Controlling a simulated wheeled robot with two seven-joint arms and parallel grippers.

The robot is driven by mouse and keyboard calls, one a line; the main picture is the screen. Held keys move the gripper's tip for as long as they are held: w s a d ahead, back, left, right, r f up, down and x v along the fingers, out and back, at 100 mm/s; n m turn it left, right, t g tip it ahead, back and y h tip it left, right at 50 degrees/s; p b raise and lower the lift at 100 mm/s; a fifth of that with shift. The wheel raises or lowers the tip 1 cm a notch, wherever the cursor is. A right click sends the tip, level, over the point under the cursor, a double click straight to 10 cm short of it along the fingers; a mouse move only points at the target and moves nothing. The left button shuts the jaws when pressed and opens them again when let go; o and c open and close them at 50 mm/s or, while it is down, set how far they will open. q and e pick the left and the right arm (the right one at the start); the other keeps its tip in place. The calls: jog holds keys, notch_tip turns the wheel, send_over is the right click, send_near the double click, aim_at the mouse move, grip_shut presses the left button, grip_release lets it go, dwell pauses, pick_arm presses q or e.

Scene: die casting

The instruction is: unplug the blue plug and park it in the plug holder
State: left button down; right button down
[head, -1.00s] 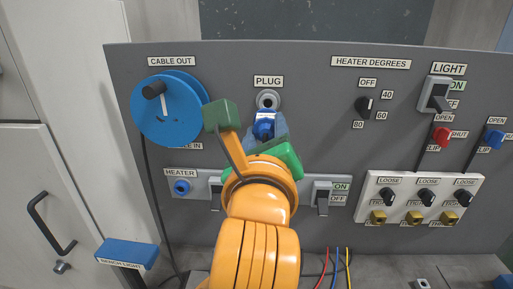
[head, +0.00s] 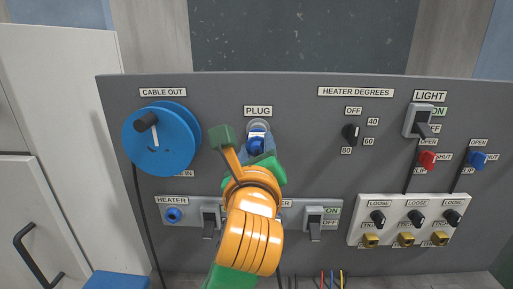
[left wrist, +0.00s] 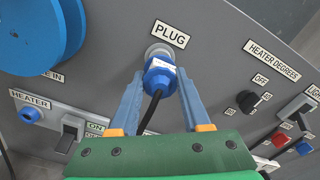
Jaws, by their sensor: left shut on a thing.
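The blue plug (head: 256,144) is just in front of the grey ring-shaped fitting (head: 258,126) under the PLUG label. In the left wrist view the plug (left wrist: 159,77) covers the lower part of the ring (left wrist: 158,51), and a black cable runs from its back. I cannot tell whether it touches or enters the ring. My left gripper (head: 258,152) is shut on the plug, its blue fingers (left wrist: 160,88) on either side. The blue HEATER outlet (head: 173,215) at lower left has nothing in it. My right gripper is not in view.
The blue cable reel (head: 165,150) stands out from the panel on the left. Switches (head: 210,221) and (head: 314,222) sit below my left gripper. The heater dial (head: 350,134) and a white block of knobs (head: 365,205) are on the right.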

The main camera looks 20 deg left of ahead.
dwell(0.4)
pick_arm(q)
jog(key=shift+p, duration=0.35)
jog(key=shift+r, duration=0.1)
dwell(0.3)
jog(key=shift+p, duration=0.3)
dwell(0.4)
jog(key=shift+p, duration=0.4)
jog(key=shift+p+x, duration=0.65)
jog(key=shift+x, duration=0.75)
jog(key=shift+c, duration=1.4)
grip_release()
